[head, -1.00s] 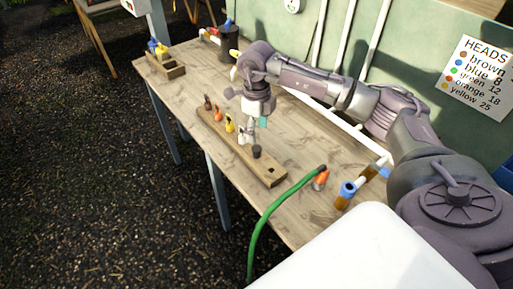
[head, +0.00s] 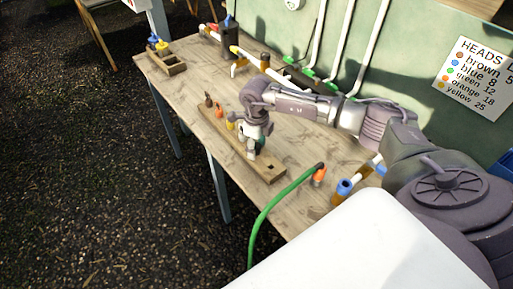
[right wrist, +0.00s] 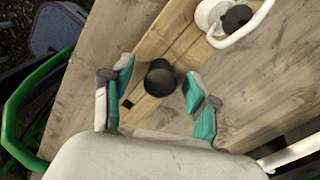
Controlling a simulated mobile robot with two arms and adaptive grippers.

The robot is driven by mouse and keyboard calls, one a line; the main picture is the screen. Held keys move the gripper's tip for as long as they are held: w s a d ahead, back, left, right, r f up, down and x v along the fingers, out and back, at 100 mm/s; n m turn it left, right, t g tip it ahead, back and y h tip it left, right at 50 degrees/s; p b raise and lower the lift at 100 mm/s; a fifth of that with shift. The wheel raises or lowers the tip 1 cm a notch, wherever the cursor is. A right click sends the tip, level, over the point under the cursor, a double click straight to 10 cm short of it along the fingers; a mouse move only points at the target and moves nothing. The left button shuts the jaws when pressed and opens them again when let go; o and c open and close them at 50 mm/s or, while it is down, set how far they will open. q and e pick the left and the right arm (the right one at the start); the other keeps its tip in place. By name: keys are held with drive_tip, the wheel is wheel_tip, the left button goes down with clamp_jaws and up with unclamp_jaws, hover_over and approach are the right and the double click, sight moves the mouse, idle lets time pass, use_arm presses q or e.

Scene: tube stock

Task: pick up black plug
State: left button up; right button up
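The black plug (right wrist: 160,78) stands on the wooden rack (right wrist: 170,50) in the right wrist view, between the two teal-padded fingers of my right gripper (right wrist: 160,80). The fingers are open, with a gap to the plug on both sides. In the head view my right gripper (head: 253,148) points down over the near part of the rack (head: 266,173) and hides the black plug. My left gripper is in neither view.
Brown (head: 208,100), orange (head: 219,111) and yellow (head: 231,121) plugs stand farther along the rack. A green hose (head: 275,200) crosses the table's near edge by an orange-ended piece (head: 319,177).

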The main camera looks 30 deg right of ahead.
sight(259, 146)
drive_tip(key=c, duration=0.7)
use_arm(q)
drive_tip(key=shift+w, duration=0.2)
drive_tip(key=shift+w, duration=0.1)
use_arm(e)
drive_tip(key=shift+r, duration=0.15)
drive_tip(key=shift+w+r+b, duration=0.1)
drive_tip(key=shift+r+b, duration=0.2)
drive_tip(key=r, duration=0.1)
drive_tip(key=s+r+b, duration=0.1)
drive_tip(key=r, duration=0.1)
drive_tip(key=shift+d+r+b, duration=0.15)
drive_tip(key=shift+r+b, duration=0.1)
drive_tip(key=shift+b, duration=0.05)
use_arm(q)
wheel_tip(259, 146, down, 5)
drive_tip(key=b, duration=0.3)
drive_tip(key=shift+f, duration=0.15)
use_arm(e)
drive_tip(key=s+r, duration=0.2)
drive_tip(key=s, duration=0.1)
drive_tip(key=s+r, duration=0.2)
drive_tip(key=s, duration=0.2)
drive_tip(key=s+d+r, duration=0.1)
drive_tip(key=s+r, duration=0.1)
drive_tip(key=s, duration=0.1)
drive_tip(key=shift+s+d+r, duration=0.1)
drive_tip(key=shift+s+r, duration=0.25)
drive_tip(key=shift+s, duration=0.05)
